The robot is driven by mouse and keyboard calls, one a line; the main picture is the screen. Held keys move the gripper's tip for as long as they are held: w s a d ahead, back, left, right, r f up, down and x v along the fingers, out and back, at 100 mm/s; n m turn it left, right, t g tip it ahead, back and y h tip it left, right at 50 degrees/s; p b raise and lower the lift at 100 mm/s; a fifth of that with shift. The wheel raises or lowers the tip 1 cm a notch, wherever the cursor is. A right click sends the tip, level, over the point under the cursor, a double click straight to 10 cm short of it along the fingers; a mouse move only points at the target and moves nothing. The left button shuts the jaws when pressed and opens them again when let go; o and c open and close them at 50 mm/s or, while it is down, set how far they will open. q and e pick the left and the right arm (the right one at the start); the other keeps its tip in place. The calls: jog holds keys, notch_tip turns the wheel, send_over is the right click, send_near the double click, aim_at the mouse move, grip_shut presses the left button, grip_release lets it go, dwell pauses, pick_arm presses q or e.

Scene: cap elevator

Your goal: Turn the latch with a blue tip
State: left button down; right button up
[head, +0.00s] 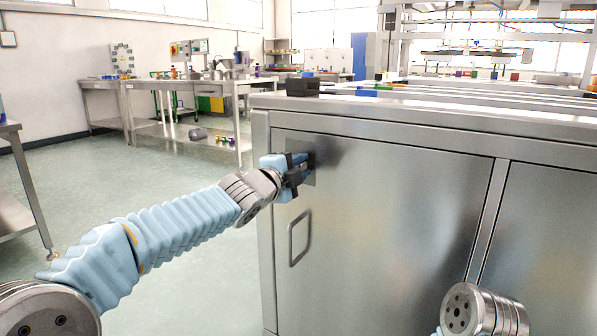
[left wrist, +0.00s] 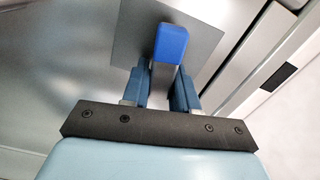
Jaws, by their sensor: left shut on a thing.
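The latch with a blue tip (left wrist: 172,44) shows in the left wrist view, standing out from a square metal plate (left wrist: 128,36). My left gripper (left wrist: 163,88) is shut on the latch's dark shaft, one finger on each side, with the blue tip beyond the fingers. In the head view my left gripper (head: 304,167) is at the upper left of the steel cabinet door (head: 385,210) and hides most of the latch. My right gripper is not in view; only part of my right arm shows at the bottom right.
A metal handle (head: 299,238) is on the cabinet door below my left gripper. A dark block (head: 302,86) and several coloured pieces are on the cabinet top (head: 440,108). Steel work tables (head: 190,90) stand at the back left. The floor left of the cabinet is clear.

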pick_arm(q)
jog(key=shift+f+m+b, duration=0.25)
jog(key=shift+m+b, duration=0.1)
jog(key=shift+m, duration=0.75)
jog(key=c, duration=1)
grip_release()
jog(key=shift+o, duration=0.2)
jog(key=b+v, duration=0.2)
jog(key=v, duration=1.1)
jog(key=shift+s+a, duration=0.2)
jog(key=shift+s, duration=0.15)
jog(key=shift+f, duration=0.1)
